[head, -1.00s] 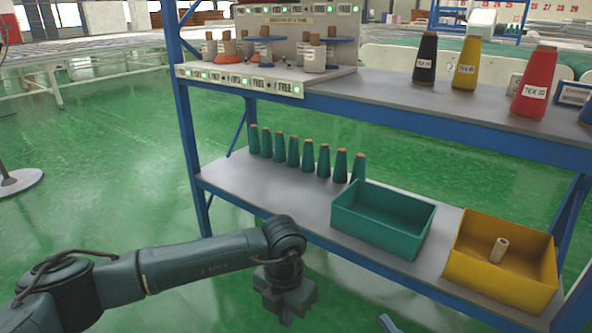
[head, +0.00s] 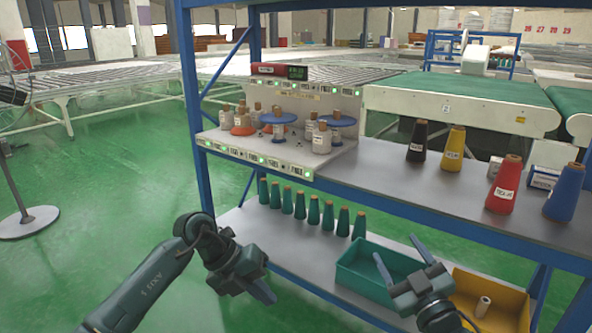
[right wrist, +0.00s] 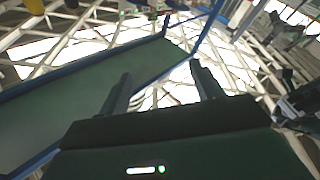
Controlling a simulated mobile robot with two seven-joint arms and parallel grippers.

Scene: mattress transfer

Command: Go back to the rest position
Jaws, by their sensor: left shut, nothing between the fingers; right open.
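My left gripper (head: 262,284) is shut and empty, in front of the lower shelf's left part in the head view. My right gripper (head: 401,257) is open and empty, in front of the teal bin (head: 352,268) and the yellow bin (head: 510,309). In the right wrist view its two fingers (right wrist: 160,90) stand apart with nothing between them. A small pale tube (head: 482,306) stands in the yellow bin.
A blue-framed shelf (head: 192,95) stands before me. Its upper board holds black (head: 417,141), yellow (head: 451,150), red (head: 503,185) and blue (head: 564,192) cones. Several green cones (head: 299,205) line the lower board (head: 240,222).

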